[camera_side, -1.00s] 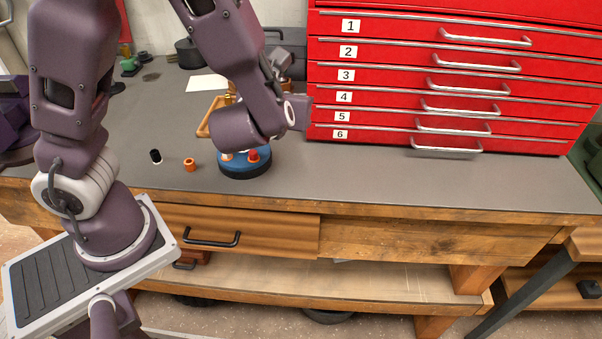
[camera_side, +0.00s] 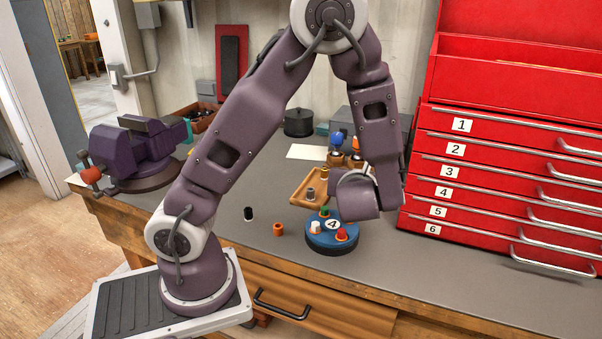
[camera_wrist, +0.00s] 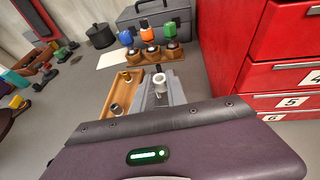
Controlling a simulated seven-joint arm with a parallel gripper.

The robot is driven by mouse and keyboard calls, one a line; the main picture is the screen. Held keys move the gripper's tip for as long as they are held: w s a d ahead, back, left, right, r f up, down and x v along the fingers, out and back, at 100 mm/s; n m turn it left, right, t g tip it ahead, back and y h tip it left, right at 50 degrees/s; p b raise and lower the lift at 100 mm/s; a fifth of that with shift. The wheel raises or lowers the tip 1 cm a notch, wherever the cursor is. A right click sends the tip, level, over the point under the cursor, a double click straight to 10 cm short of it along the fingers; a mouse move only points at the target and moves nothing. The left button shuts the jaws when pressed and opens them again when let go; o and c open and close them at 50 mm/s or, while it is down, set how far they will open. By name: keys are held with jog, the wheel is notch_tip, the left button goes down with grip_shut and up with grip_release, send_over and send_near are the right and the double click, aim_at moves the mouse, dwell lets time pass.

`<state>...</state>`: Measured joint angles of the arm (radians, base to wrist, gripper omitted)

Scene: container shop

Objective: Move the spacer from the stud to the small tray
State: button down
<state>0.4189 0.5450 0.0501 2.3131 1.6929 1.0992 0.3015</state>
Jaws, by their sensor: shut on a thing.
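In the wrist view a pale hollow ring, which looks like the spacer (camera_wrist: 163,80), sits between the fingertips of my gripper (camera_wrist: 162,91), which is shut on it. The small wooden tray (camera_side: 300,199) lies just left of my gripper. It also shows in the wrist view (camera_wrist: 137,103), with a grey piece and a brass piece in it. A round blue base (camera_side: 318,239) marked 4 stands in front of the tray with green, white and red pieces on top. I cannot tell which stud held the spacer. In the side view my wrist hides the fingertips.
An orange ring (camera_side: 279,229) and a black cylinder (camera_side: 248,213) stand on the bench left of the blue base. A wooden rack (camera_wrist: 154,54) with blue, orange and green-topped items stands behind. The red drawer cabinet (camera_side: 480,185) closes off the right side.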

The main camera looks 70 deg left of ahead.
jog(key=s+a+n+g+y, duration=0.1)
jog(key=s+a+n+g, duration=0.1)
jog(key=a, duration=0.6)
jog(key=s+a+n+g+y, duration=0.1)
jog(key=s+a+n+g, duration=0.1)
jog(key=a, duration=0.5)
jog(key=r+n+g, duration=0.1)
jog(key=n+g, duration=0.2)
jog(key=g, duration=0.1)
send_over(278, 174)
jog(key=shift+y, duration=0.3)
notch_tip(278, 174, down, 9)
jog(key=shift+f, duration=0.35)
jog(key=c, duration=1.3)
grip_release()
jog(key=shift+f, duration=0.1)
